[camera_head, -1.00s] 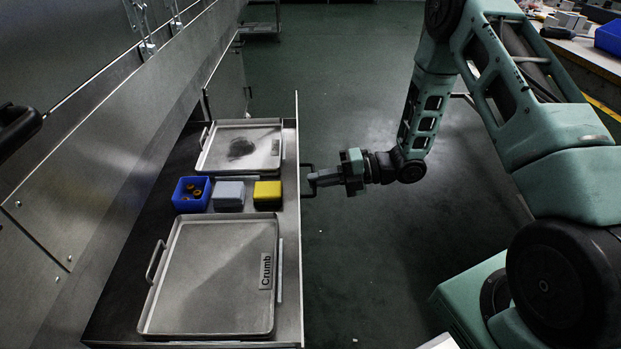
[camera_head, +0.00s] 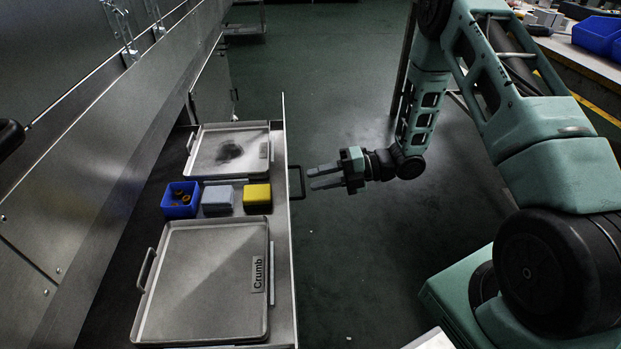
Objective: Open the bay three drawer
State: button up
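The drawer (camera_head: 291,250) stands pulled out from the steel dryer at the left. Its black handle (camera_head: 301,183) sticks out from the right side of its front panel. My gripper (camera_head: 312,178) is just to the right of the handle, its two grey fingers spread apart and pointing left, with a gap between them. It appears empty and clear of the handle. In the drawer lie two metal trays, the near one (camera_head: 163,318) labelled "Crumb" and a far one (camera_head: 236,132). No bay number is readable.
Between the trays sit a blue bin (camera_head: 168,207) with small brown parts, a grey block (camera_head: 217,199) and a yellow block (camera_head: 257,195). A workbench (camera_head: 585,70) with blue bins is at the upper right.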

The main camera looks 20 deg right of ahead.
jog(key=p+v, duration=0.2)
jog(key=v, duration=1.2)
jog(key=shift+d+p, duration=0.25)
jog(key=shift+p, duration=0.15)
